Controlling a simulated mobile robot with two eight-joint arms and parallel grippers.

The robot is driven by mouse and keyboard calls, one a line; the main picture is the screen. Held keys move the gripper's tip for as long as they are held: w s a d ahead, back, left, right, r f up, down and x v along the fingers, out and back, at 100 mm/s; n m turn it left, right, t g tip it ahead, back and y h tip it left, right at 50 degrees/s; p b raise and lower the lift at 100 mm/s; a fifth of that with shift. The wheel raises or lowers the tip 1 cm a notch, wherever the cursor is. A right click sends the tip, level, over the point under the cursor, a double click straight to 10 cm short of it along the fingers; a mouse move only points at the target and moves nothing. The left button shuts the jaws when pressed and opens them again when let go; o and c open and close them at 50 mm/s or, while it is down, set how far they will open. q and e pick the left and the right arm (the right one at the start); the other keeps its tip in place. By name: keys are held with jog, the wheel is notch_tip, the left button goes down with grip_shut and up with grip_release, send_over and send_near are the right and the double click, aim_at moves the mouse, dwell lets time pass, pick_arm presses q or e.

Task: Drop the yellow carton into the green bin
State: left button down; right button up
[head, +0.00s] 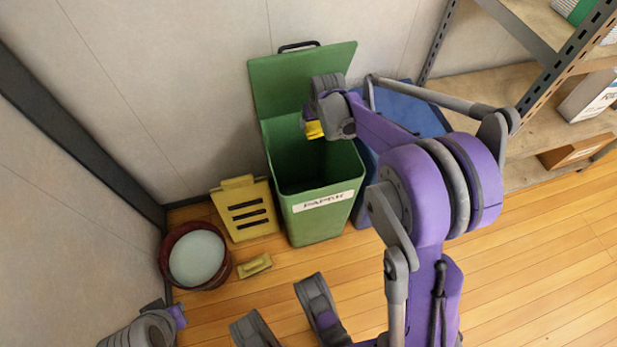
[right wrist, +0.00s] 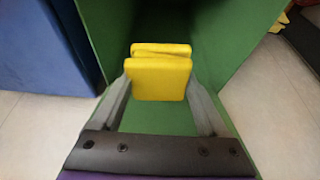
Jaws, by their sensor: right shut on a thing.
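The green bin (head: 318,205) stands on the floor against the wall, with its lid (head: 290,85) swung up and a paper label on its front. My right gripper (head: 314,129) is over the bin's opening, at its back right part. It is shut on the yellow carton (right wrist: 158,78), of which only a small part shows in the head view (head: 313,130). In the right wrist view the carton sits between the two fingers, with the green bin walls (right wrist: 240,60) around it. My left gripper (head: 180,315) seems to be at the lower left, partly hidden; its jaws are unclear.
A blue bin (head: 405,110) stands right beside the green one, partly behind my arm. A yellow slotted panel (head: 247,205), a red-brown bucket (head: 168,240) and a small yellow block-like thing (head: 255,266) are at the left. Metal shelving (head: 560,75) stands at the right.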

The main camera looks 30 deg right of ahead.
jog(key=shift+f, duration=0.6)
jog(key=o, duration=1.2)
jog(key=p+v, duration=0.2)
jog(key=v, duration=0.9)
jog(key=shift+s+p, duration=0.1)
jog(key=shift+p, duration=0.3)
